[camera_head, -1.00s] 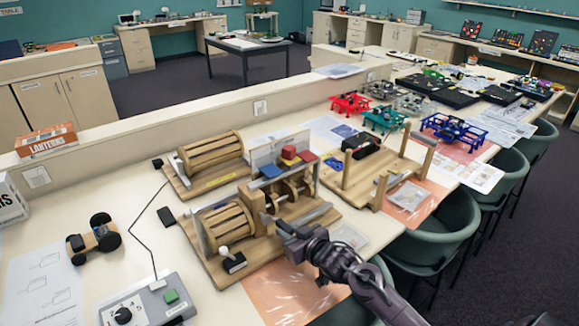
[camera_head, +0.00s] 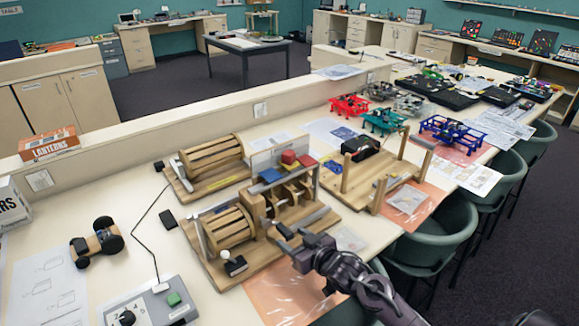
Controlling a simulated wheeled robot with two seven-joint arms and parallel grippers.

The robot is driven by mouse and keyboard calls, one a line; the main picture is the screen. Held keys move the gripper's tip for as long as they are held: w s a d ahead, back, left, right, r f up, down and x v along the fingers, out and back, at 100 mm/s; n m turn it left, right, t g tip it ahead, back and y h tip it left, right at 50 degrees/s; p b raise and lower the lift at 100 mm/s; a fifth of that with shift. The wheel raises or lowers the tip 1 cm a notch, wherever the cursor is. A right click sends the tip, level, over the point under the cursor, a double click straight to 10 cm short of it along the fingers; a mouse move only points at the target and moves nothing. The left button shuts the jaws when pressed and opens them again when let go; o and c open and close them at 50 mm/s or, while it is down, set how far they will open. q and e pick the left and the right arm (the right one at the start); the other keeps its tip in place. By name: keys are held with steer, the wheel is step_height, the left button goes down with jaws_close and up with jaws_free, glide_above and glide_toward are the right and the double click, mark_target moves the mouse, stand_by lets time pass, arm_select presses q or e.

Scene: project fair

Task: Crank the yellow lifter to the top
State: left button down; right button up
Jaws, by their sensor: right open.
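A crank with a white knob (camera_head: 225,254) is at the machine's front left, beside a dark block. My right gripper (camera_head: 284,238) is open at the machine's front edge, right of the knob and apart from it. It appears empty. My left gripper is not in view.
A second wooden drum device (camera_head: 212,158) stands behind. Another wooden frame (camera_head: 352,190) stands to the right. A control box (camera_head: 150,305) and toy car (camera_head: 97,243) lie to the left. Chairs (camera_head: 440,240) line the bench's right edge.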

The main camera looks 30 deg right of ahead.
steer(key=p+v, duration=0.3)
steer(key=v, duration=0.2)
stand_by(0.3)
stand_by(0.4)
